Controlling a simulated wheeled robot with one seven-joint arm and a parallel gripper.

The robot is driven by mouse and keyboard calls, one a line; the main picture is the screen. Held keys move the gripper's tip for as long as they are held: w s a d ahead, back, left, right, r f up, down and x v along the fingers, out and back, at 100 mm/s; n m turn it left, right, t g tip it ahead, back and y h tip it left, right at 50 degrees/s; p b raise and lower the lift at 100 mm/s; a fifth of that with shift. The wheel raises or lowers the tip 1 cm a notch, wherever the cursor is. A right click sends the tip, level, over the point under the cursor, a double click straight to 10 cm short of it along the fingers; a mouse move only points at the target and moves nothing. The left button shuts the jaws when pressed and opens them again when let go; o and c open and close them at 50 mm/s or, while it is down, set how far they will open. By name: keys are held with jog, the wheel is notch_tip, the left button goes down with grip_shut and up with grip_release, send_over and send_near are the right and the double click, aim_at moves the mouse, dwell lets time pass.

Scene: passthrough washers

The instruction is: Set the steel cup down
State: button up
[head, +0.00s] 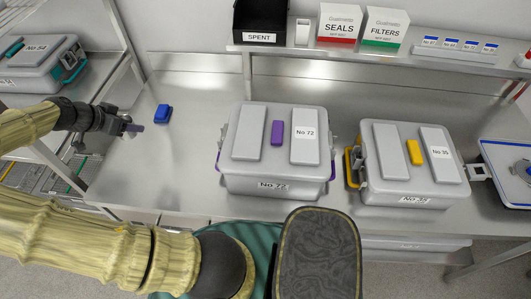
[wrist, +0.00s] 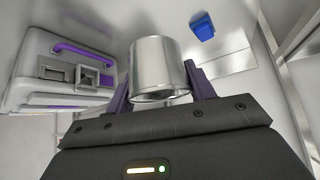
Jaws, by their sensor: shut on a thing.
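The steel cup (wrist: 158,68) shows in the wrist view as a plain, shiny cylinder between the two purple fingers of my gripper (wrist: 160,80). The fingers are shut on its sides. In the head view my gripper (head: 133,128) is over the left part of the steel counter (head: 185,150), to the left of the box marked No 72. I cannot make out the cup there. Whether its base touches the counter cannot be told from these views.
A small blue block (head: 163,113) lies just right of my gripper; it also shows in the wrist view (wrist: 202,25). The grey No 72 box (head: 240,180) and No 35 box (head: 385,185) stand to the right. Counter between blue block and No 72 box is clear.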

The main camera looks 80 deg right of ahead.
jog(key=s+f+m+g+y+b, duration=0.1)
jog(key=s+f+m+g, duration=0.1)
jog(key=s+f+m, duration=0.2)
notch_tip(320, 180, down, 4)
jog(key=shift+s+a+f+g+b, duration=0.1)
jog(key=shift+s+a+g+b, duration=0.2)
jog(key=shift+s, duration=0.8)
jog(key=shift+d, duration=0.1)
jog(key=shift+f+p, duration=0.5)
jog(key=shift+f, duration=2.65)
jog(key=shift+f+y+p, duration=0.3)
jog(key=shift+f+p, duration=0.15)
jog(key=shift+f, duration=1.45)
jog(key=shift+s, duration=0.15)
